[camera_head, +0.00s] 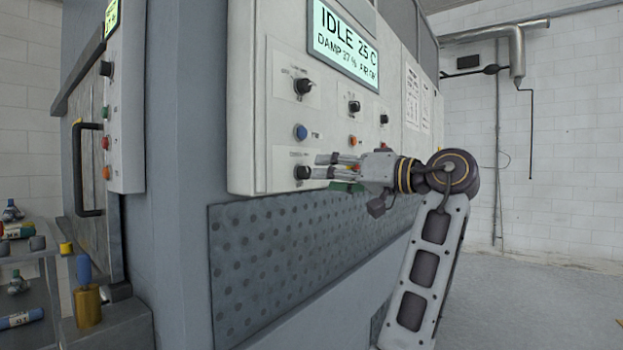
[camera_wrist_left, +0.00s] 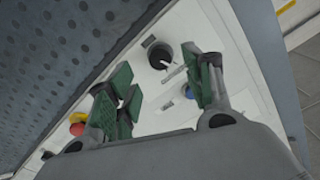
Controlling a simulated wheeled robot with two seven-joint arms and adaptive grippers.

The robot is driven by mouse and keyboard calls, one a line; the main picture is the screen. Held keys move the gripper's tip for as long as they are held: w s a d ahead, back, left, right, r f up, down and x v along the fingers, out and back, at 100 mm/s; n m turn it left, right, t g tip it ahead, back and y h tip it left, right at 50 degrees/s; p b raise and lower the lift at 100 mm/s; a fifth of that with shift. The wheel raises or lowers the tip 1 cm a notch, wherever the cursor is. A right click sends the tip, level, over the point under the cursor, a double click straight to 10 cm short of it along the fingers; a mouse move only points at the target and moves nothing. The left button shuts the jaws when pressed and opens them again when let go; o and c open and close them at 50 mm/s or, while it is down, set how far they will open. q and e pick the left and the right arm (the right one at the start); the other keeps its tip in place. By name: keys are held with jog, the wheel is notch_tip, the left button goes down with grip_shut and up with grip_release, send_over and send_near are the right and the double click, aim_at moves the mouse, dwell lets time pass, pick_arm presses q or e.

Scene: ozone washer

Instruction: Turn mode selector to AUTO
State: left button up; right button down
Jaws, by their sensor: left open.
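A light grey control panel (camera_head: 256,110) carries several black knobs; their small labels are too blurred to read, so I cannot tell which is the mode selector. A lower black knob (camera_head: 303,172) sits under a blue button (camera_head: 301,132). My left gripper (camera_head: 322,166) is open just right of this lower knob, fingers pointing at it. In the left wrist view a black knob with a white pointer (camera_wrist_left: 160,55) shows beyond and between the open green-padded fingers (camera_wrist_left: 165,80), with no visible contact. An upper black knob (camera_head: 303,86) stands above the blue button. My right gripper is not in view.
A lit display (camera_head: 344,45) reads IDLE 25 C. More knobs (camera_head: 354,106) and an orange button (camera_head: 352,141) lie to the right. A perforated panel (camera_head: 290,240) is below. A door with a black handle (camera_head: 88,170) and a cluttered cart (camera_head: 30,262) are at left.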

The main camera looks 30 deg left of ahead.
aim_at(307, 173)
pick_arm(q)
jog(key=a, duration=0.3)
jog(key=shift+w+a+b, duration=0.15)
jog(key=shift+a+b, duration=0.1)
jog(key=shift+b, duration=0.1)
jog(key=shift+w+a, duration=0.1)
jog(key=shift+a, duration=1)
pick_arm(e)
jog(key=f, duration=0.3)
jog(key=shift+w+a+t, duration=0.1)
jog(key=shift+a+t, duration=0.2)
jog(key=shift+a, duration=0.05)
pick_arm(q)
jog(key=shift+c, duration=0.4)
jog(key=c, duration=0.9)
jog(key=shift+c, duration=0.2)
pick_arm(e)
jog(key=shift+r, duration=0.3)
